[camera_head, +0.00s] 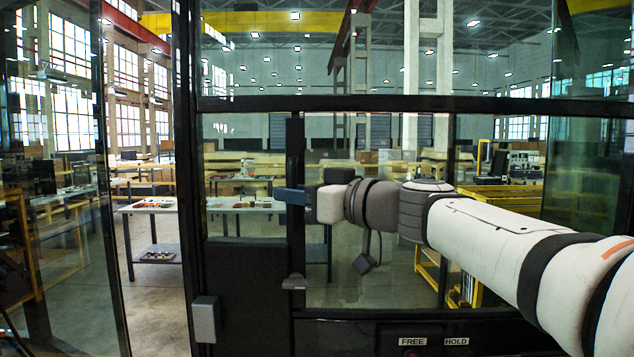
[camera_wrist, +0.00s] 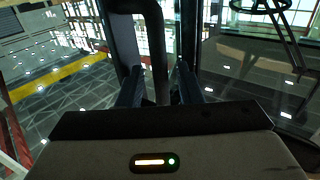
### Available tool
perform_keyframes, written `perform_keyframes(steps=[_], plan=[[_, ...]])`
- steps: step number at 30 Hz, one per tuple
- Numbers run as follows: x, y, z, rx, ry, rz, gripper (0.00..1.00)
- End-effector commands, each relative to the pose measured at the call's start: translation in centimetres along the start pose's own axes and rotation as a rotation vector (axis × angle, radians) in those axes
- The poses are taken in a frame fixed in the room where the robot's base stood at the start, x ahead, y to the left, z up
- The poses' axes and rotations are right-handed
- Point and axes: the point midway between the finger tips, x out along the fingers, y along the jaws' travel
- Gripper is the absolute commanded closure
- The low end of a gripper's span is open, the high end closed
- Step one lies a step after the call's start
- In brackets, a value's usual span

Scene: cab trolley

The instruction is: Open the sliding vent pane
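The sliding vent pane (camera_head: 345,275) is a clear glass panel in a dark frame, in the lower part of the cab window. A dark upright bar (camera_head: 294,145) stands at its left edge. It appears to be the handle, and a dark bar (camera_wrist: 158,45) also shows in the wrist view. My gripper (camera_head: 281,196) is at the bar's mid-height, reaching in from the right. In the wrist view its two dark blue fingers (camera_wrist: 158,85) stand apart, one on each side of the bar, with gaps visible. Whether either finger touches it is hard to tell.
A small grey tab (camera_head: 294,283) sits low on the upright. FREE and HOLD labels (camera_head: 433,341) mark the lower rail. A grey box (camera_head: 206,319) is at the lower left. A dark cross rail (camera_head: 400,104) runs above. Tables and yellow racks stand beyond the glass.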

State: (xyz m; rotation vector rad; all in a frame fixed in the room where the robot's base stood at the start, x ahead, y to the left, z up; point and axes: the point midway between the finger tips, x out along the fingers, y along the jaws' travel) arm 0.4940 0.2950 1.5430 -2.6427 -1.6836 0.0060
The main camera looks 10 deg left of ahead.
Motion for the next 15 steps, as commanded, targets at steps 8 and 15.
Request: perform_keyframes(steps=[8,15], plan=[[1.40,0.01,0.06,0.000,-0.001,0.001,0.68],[1.34,0.05,0.08,0.000,-0.001,0.002,0.74]])
